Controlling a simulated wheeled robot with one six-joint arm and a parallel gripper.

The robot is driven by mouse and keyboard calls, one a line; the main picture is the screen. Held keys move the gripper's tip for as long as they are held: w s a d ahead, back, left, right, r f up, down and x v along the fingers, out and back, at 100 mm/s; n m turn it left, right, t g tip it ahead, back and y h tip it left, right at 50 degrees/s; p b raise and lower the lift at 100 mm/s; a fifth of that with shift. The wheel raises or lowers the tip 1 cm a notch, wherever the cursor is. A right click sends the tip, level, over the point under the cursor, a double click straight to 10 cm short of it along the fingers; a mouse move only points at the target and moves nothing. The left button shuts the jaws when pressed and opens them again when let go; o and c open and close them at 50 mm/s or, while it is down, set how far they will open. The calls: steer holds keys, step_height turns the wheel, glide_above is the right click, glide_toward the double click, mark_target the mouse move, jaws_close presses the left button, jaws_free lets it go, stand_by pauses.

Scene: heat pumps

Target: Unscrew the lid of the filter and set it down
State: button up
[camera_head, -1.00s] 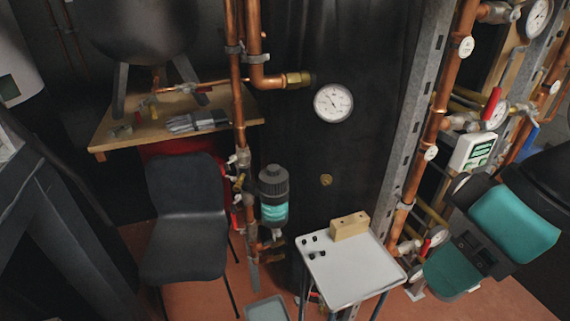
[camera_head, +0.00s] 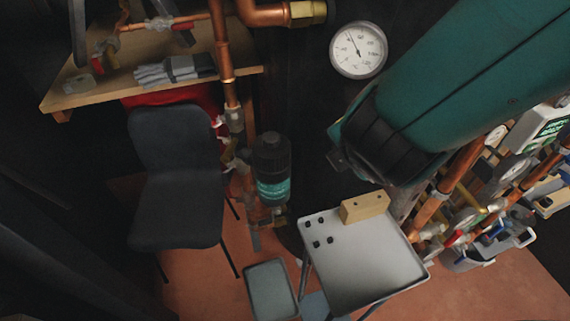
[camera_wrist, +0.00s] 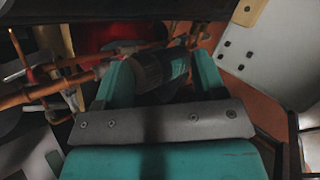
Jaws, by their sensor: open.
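The filter (camera_head: 272,188) is a dark upright cylinder with a teal label band, mounted on the copper pipework left of centre in the head view. Its dark lid (camera_head: 271,146) sits on top. In the wrist view the filter (camera_wrist: 178,69) lies beyond my gripper (camera_wrist: 160,62), in line with the gap between its two teal fingers. The fingers are apart and hold nothing. Whether either finger touches the filter cannot be told. In the head view my teal arm comes in from the upper right, and the fingers cannot be made out there.
A white table (camera_head: 360,265) with a wooden block (camera_head: 364,207) and several small black pieces stands right of the filter. A dark chair (camera_head: 178,190) is to its left. A wooden bench (camera_head: 95,92) holds gloves (camera_head: 175,70). A grey bin (camera_head: 272,290) stands below. A gauge (camera_head: 358,49) is above.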

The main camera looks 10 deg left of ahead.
mark_target(274, 144)
steer(key=s+a+f+n+t+y, duration=0.25)
steer(key=a+n+y, duration=0.25)
steer(key=a+n, duration=0.75)
steer(key=shift+n+t, duration=0.35)
steer(key=shift+n, duration=0.6)
steer(key=x, duration=0.2)
steer(key=d+p+x, duration=0.1)
steer(key=x, duration=0.4)
steer(key=shift+w+d+f+p, duration=0.2)
steer(key=shift+w+f+p, duration=0.15)
steer(key=shift+p, duration=0.05)
steer(key=shift+w+a+f, duration=0.15)
steer(key=shift+w+f, duration=0.15)
steer(key=shift+w, duration=0.15)
steer(key=shift+f, duration=0.1)
steer(key=shift+c, duration=0.5)
steer(key=shift+p, duration=0.3)
steer(key=c, duration=0.8)
